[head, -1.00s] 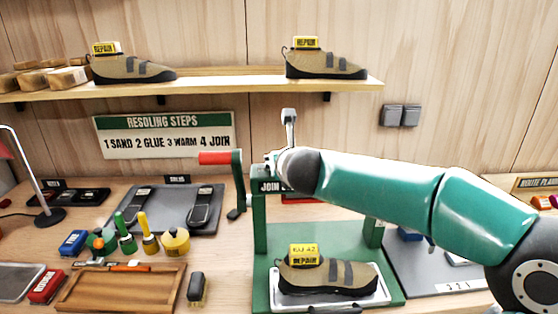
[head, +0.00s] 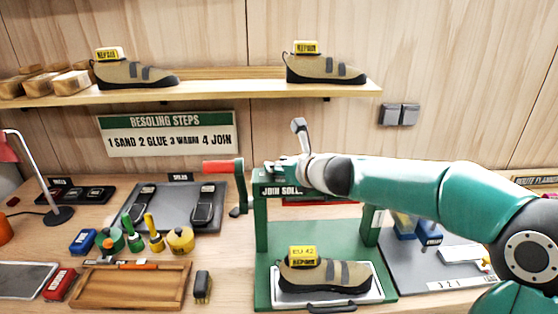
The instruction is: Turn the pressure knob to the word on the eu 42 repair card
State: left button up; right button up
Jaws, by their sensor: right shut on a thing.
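The green press (head: 261,235) stands on the bench with a "JOIN SOLE" label (head: 281,191) across its top. My right gripper (head: 290,165) is at the top of the press, shut on what appears to be the pressure knob. The gripper and wrist hide the knob and any words around it. A brown shoe (head: 335,276) lies on a white plate (head: 376,293) in the press. Its yellow repair card (head: 302,256) reads EU 42 and REPAIR; no other word is legible on it. My left gripper is not in view.
A crank with a red handle (head: 222,167) sticks out left of the press. Two shoes (head: 137,72) (head: 325,68) with repair cards stand on the shelf (head: 220,90). Glue pots, a wooden tray (head: 130,288) and a grey mat (head: 165,222) fill the bench at left.

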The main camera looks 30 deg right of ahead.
jog(key=n+y+p, duration=0.2)
jog(key=p, duration=0.1)
jog(key=n+g+y+p, duration=0.1)
jog(key=n+y+p, duration=0.1)
jog(key=p, duration=0.1)
jog(key=shift+d+r+y, duration=0.15)
jog(key=shift+r+y, duration=0.05)
jog(key=shift+y, duration=0.2)
jog(key=shift+n+g+y+p, duration=0.4)
jog(key=shift+n+y+p, duration=0.5)
jog(key=shift+n, duration=0.2)
jog(key=shift+f+n+g+y, duration=0.2)
jog(key=shift+n+g+y, duration=0.4)
jog(key=shift+n+y, duration=0.3)
jog(key=shift+n+g+y+p, duration=0.3)
jog(key=shift+n+g+y, duration=0.4)
jog(key=shift+n+y, duration=0.15)
jog(key=n+g+y, duration=0.2)
jog(key=n+g, duration=0.2)
jog(key=shift+y, duration=0.25)
jog(key=shift+n+g+y, duration=0.3)
jog(key=shift+n+g, duration=0.2)
jog(key=shift+n, duration=0.05)
jog(key=shift+r, duration=0.1)
jog(key=o, duration=1.2)
jog(key=shift+c, duration=0.2)
